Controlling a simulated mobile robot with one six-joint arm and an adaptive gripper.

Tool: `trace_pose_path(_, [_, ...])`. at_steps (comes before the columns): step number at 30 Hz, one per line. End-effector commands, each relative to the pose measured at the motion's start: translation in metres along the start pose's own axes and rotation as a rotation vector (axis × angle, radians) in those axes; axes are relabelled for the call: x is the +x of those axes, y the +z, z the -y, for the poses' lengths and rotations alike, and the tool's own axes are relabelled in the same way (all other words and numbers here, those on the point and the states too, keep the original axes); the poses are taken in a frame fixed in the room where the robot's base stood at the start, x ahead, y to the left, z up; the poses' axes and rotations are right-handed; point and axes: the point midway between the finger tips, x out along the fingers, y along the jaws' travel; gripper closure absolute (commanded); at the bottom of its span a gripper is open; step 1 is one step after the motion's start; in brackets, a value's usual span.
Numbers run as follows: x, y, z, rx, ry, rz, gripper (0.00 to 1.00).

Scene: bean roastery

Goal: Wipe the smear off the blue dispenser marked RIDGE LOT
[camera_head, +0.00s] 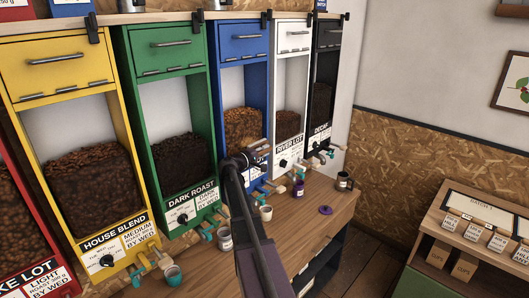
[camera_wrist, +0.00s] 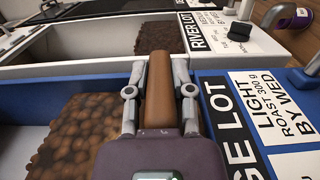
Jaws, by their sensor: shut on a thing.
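The blue dispenser (camera_head: 243,85) stands between the green and white ones in the head view, with beans behind its window. My gripper (camera_wrist: 158,95) is shut on a brown, rounded block (camera_wrist: 159,75) held at the blue frame beside the label. I cannot tell whether the block touches the panel. In the head view my gripper (camera_head: 257,155) is in front of the dispenser's lower part. I can make out no smear in either view.
Green (camera_head: 170,100), yellow (camera_head: 75,150), white (camera_head: 291,90) and black (camera_head: 323,90) dispensers flank it. Spouts jut out below.

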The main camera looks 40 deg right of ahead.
Motion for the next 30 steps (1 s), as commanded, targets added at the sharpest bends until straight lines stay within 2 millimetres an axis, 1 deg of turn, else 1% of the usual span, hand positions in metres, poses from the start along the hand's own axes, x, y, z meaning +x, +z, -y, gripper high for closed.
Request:
trace_pose_path(1, [0.004, -0.003, 0.000, 0.000, 0.000, -0.005, 1.00])
trace_pose_path(13, [0.029, -0.002, 0.000, -0.001, 0.002, -0.003, 1.00])
trace_pose_path(25, [0.036, -0.002, -0.002, -0.001, 0.005, 0.001, 1.00])
trace_pose_path(30, [0.036, -0.002, -0.009, -0.001, 0.005, 0.001, 1.00])
